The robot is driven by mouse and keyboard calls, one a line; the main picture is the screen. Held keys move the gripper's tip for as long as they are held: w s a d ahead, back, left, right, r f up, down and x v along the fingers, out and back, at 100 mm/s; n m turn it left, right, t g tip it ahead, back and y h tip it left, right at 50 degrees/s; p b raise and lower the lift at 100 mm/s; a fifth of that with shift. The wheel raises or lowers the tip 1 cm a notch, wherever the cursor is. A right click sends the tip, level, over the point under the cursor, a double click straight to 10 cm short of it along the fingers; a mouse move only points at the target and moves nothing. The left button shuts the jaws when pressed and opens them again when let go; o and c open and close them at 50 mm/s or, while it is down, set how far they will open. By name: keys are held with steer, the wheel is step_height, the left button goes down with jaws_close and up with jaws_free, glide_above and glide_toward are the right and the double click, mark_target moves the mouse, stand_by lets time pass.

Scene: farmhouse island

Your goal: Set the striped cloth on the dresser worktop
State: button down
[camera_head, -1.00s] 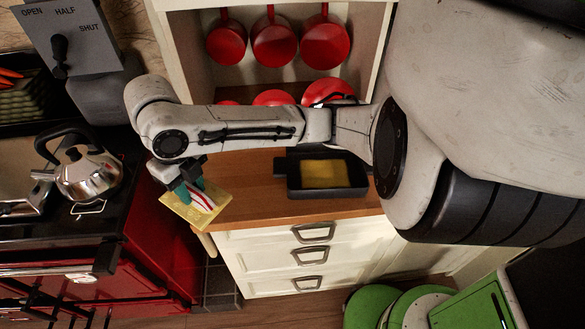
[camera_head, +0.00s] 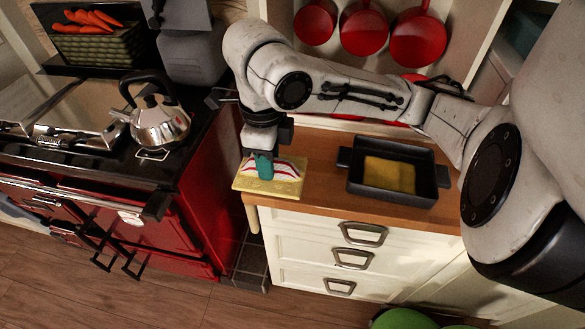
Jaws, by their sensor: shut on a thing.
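My gripper (camera_head: 264,160) points down and is shut on the striped cloth (camera_head: 287,172), which is white with red stripes. The cloth is bunched up at the fingertips, over a flat yellow piece (camera_head: 258,187). I cannot tell whether the yellow piece is part of what is held or lies under it. They are at the left end of the dresser worktop (camera_head: 322,197), overlapping its front left corner in the picture. Whether they touch the wood is unclear.
A black baking dish (camera_head: 424,200) with yellow contents stands on the worktop to the right. A red range (camera_head: 190,205) with a kettle (camera_head: 158,118) is on the left. Red pans (camera_head: 363,30) hang above. Bare worktop shows between the cloth and the dish.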

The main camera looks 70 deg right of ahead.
steer(key=shift+d+f+b, duration=0.95)
steer(key=shift+d+b, duration=0.3)
steer(key=shift+b, duration=1.2)
steer(key=d+f, duration=0.4)
steer(key=d, duration=0.1)
steer(key=d+f+p, duration=0.1)
steer(key=d+f, duration=0.1)
steer(key=d, duration=0.1)
steer(key=shift+s+d, duration=0.1)
steer(key=shift+d, duration=0.15)
steer(key=shift+d+f, duration=0.15)
steer(key=shift+f, duration=0.1)
steer(key=shift+d+f, duration=0.15)
steer(key=shift+f, duration=0.8)
steer(key=shift+d+f, duration=0.15)
steer(key=shift+f, duration=0.75)
steer(key=shift+f, duration=0.1)
steer(key=c, duration=0.8)
jaws_free()
steer(key=shift+c, duration=0.2)
